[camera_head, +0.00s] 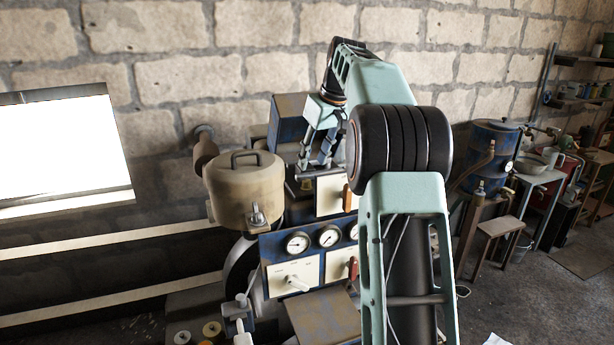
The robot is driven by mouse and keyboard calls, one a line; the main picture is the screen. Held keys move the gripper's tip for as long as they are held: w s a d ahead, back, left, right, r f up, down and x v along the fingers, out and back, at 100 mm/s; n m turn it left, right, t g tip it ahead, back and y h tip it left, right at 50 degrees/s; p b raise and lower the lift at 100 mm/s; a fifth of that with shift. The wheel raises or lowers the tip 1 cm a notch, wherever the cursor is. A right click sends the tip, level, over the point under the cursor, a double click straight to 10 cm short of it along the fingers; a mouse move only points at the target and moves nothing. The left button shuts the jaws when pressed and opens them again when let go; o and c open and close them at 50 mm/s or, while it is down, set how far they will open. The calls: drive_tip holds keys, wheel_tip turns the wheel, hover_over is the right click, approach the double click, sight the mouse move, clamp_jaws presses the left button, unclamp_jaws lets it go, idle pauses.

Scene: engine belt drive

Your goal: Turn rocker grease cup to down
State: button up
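My gripper (315,168) points down at the engine, beside the blue box and above the upper white plate. Two dark fingers show, but I cannot tell how far apart the tips are or whether they touch anything. A small brassy piece (305,184) shows right under the fingers; it may be the rocker grease cup, but its handle and setting cannot be made out. The upper white plate (328,196) carries a red-brown lever (347,197) that stands upright. My forearm hides the engine's right part.
A tan lidded pot (243,188) stands left of the gripper, and a blue box (289,119) behind it. A blue panel with gauges (329,236) is in front. Below are a white plate with a pale lever (297,283) and another with a red-brown lever (353,268).

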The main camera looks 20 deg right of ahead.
sight(307, 180)
drive_tip(key=x, duration=0.7)
drive_tip(key=shift+w+f+p, duration=0.1)
drive_tip(key=shift+f+p, duration=0.05)
drive_tip(key=shift+p, duration=0.15)
drive_tip(key=shift+c, duration=0.5)
clamp_jaws()
